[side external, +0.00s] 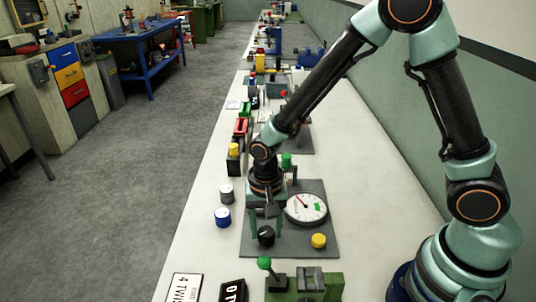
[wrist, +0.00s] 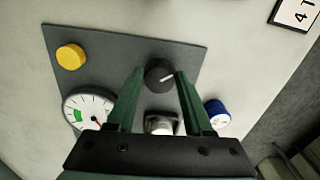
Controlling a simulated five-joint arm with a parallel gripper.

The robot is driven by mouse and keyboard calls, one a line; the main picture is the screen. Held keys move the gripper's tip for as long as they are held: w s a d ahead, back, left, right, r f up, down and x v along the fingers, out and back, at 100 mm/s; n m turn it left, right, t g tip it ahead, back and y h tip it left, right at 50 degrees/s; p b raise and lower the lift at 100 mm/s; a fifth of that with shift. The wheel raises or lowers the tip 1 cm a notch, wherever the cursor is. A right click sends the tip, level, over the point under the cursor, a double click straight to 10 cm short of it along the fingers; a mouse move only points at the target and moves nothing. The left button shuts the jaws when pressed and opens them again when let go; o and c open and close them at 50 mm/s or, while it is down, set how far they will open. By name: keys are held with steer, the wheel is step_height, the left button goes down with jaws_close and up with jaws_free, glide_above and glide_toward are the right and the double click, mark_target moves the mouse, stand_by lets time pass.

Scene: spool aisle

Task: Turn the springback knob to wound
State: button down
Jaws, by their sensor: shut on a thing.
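The black round knob (side external: 266,236) with a white pointer line sits on a dark grey panel (side external: 288,250). In the wrist view the knob (wrist: 157,76) lies between my fingertips, its white line pointing right and slightly up. My gripper (side external: 265,226) reaches down over the knob from above. My gripper (wrist: 159,80) is shut on the knob, one finger on each side. A white dial gauge (side external: 306,209) on the same panel has a red needle and a green zone. The needle points up-left in the side view, away from the green zone. I can read no "wound" label.
A yellow button (side external: 318,241) is on the panel beside the gauge. A blue-and-white spool (side external: 222,217) and a grey spool (side external: 226,193) stand left of the panel. A green-knobbed lever (side external: 265,264) stands in front.

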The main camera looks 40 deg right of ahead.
mark_target(267, 231)
stand_by(0.4)
steer(key=shift+c, duration=1.4)
jaws_free()
steer(key=shift+r, duration=0.1)
step_height(267, 231, up, 12)
steer(key=shift+d+r, duration=0.1)
steer(key=s+d+r+n+t, duration=0.5)
steer(key=d+r+n, duration=0.3)
steer(key=d+r, duration=0.2)
steer(key=shift+s+d+t, duration=0.3)
steer(key=shift+s+d, duration=0.2)
steer(key=shift+d, duration=0.15)
